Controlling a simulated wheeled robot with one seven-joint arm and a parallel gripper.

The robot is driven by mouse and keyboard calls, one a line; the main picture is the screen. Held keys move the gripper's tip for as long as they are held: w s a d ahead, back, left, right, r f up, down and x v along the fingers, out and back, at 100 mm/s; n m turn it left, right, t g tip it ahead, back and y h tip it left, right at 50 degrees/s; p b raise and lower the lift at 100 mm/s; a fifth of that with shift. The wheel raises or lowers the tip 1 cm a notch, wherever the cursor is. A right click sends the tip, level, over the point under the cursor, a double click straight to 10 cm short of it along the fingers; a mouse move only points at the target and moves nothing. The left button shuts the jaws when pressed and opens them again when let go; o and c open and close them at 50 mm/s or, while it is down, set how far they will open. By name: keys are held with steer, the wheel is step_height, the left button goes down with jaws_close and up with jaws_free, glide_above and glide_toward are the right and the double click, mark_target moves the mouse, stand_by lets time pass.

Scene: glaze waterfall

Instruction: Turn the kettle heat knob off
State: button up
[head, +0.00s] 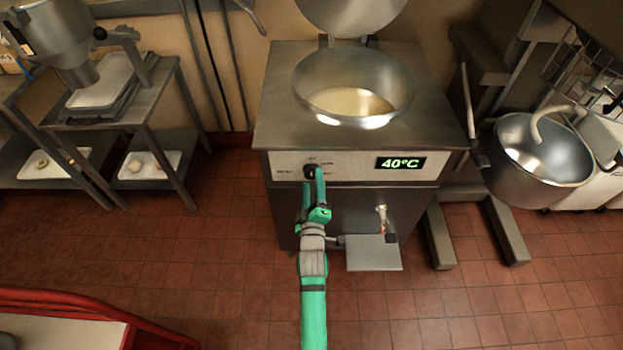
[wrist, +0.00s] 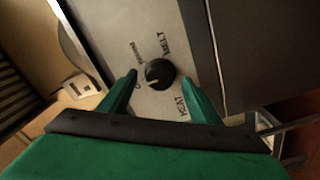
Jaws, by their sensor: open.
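The kettle (head: 440,115) is a steel cabinet with a round open bowl. Its black heat knob (wrist: 160,73) sits on the pale front panel, with "MELT" and "HEAT" lettering around it in the wrist view. A small light mark on the knob points to the lower left, toward a label I cannot read fully. In the head view the knob (head: 310,171) is partly hidden by my gripper. My gripper (wrist: 156,72) is open, with one green finger on each side of the knob. I cannot tell whether the fingers touch it.
A display (head: 400,163) on the panel reads 40°C. Below are a spout (head: 381,218) and a grey shelf (head: 374,256). A mixer bowl (head: 540,165) stands to the right, a steel table (head: 150,105) to the left. A red-edged cart (head: 75,300) is at lower left; some tiled floor is clear.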

steer(key=s, duration=0.8)
steer(key=shift+s, duration=0.2)
steer(key=s+r+m+g, duration=0.1)
steer(key=s+m, duration=0.5)
steer(key=s, duration=1.2)
steer(key=s+r+m+g, duration=0.1)
steer(key=s+m, duration=0.5)
steer(key=s, duration=1.3)
steer(key=shift+s+a+r+g, duration=0.25)
steer(key=shift+r+g, duration=0.05)
steer(key=shift+r, duration=0.45)
